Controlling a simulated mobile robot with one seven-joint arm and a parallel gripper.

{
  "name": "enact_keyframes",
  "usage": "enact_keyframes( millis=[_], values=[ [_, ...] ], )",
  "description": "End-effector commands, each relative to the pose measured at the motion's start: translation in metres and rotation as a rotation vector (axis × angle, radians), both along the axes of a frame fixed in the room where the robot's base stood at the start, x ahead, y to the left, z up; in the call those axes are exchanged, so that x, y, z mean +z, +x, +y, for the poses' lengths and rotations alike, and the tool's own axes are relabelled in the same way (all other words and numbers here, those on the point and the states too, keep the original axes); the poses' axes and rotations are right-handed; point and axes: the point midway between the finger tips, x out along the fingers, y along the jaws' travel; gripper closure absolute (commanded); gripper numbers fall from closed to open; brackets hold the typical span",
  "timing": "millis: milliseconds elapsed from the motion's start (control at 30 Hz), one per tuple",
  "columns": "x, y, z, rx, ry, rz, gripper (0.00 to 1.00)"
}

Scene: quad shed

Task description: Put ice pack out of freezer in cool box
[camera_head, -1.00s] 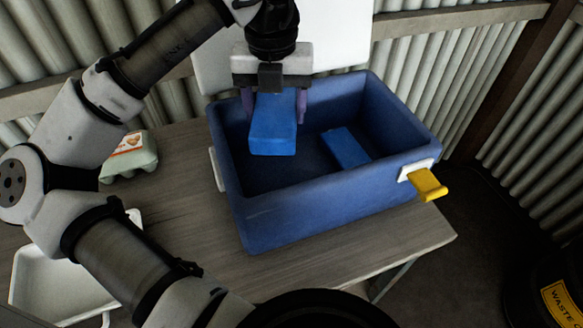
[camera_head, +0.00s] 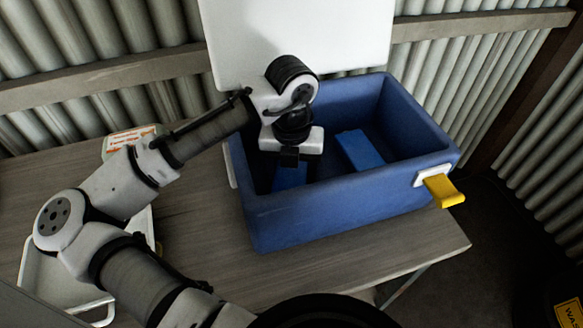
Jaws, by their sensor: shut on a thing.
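The cool box (camera_head: 350,204) is a blue open tub on the table, with its white lid (camera_head: 300,32) raised behind it. My gripper (camera_head: 290,168) reaches down inside the left part of the box and is shut on a blue ice pack (camera_head: 290,178). The fingers and much of this pack are hidden by the gripper body and the box's front wall; I cannot tell whether it touches the floor. A second blue ice pack (camera_head: 360,150) lies in the box to the right, apart from the held one.
A yellow latch (camera_head: 444,190) sticks out from the box's right end.

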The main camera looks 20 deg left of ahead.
Motion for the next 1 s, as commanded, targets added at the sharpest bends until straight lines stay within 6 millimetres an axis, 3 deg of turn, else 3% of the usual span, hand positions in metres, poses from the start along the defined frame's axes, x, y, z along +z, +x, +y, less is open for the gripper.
enact_keyframes(
  millis=[333,367,500,800,1000],
  values=[
    [-0.004,0.0,0.0,0.0,-0.001,-0.002,0.78],
    [-0.003,0.0,0.0,0.0,0.0,-0.001,0.33],
    [-0.003,0.0,0.0,0.0,0.0,-0.001,0.15],
    [-0.001,0.0,0.0,0.0,0.001,-0.001,0.15],
    [0.022,0.001,0.0,-0.001,0.0,-0.002,0.15]
  ],
)
